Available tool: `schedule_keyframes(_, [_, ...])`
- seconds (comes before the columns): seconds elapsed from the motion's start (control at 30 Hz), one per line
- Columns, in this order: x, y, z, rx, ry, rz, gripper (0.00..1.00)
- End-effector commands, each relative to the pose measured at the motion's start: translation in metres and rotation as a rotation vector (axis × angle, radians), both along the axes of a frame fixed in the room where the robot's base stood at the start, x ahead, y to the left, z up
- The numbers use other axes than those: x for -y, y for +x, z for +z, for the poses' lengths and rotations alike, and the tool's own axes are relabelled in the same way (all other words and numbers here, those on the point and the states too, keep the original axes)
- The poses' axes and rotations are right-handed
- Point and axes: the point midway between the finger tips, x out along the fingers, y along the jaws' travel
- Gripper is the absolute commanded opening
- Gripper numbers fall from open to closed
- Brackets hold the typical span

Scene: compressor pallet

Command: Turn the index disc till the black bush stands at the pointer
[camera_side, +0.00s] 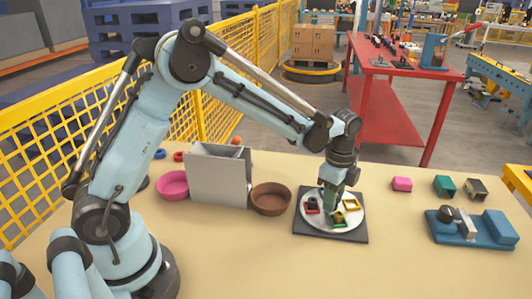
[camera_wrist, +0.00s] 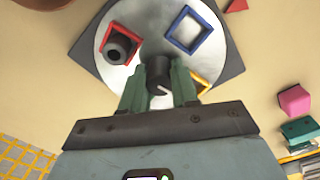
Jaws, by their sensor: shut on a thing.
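The pale round index disc (camera_side: 325,223) lies on a dark square plate (camera_side: 302,228); it also shows in the wrist view (camera_wrist: 145,18). A black bush (camera_wrist: 118,46) sits inside a red square frame (camera_wrist: 103,43) at the disc's left in the wrist view. A blue frame (camera_wrist: 178,32) and a yellow frame (camera_wrist: 205,80) are also on the disc. My gripper (camera_wrist: 158,88) is shut on the black centre knob (camera_wrist: 157,70). A red wedge (camera_wrist: 236,5) lies beyond the plate, cut by the picture edge; I cannot tell if it is the pointer. The bush is well away from it.
A brown bowl (camera_side: 271,199), a grey upright box (camera_side: 215,178) and a pink bowl (camera_side: 172,184) stand left of the plate. Pink (camera_side: 402,184) and green (camera_side: 444,186) blocks and a blue fixture (camera_side: 490,228) are at the right. Bare tabletop surrounds the plate's front.

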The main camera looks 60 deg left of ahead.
Motion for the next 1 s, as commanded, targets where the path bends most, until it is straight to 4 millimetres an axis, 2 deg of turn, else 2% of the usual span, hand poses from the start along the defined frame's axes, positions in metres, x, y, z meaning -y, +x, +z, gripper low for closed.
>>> schedule_keyframes(1.0, [0.0016,0.0008,0.0014,0.003,-0.004,-0.51,0.0])
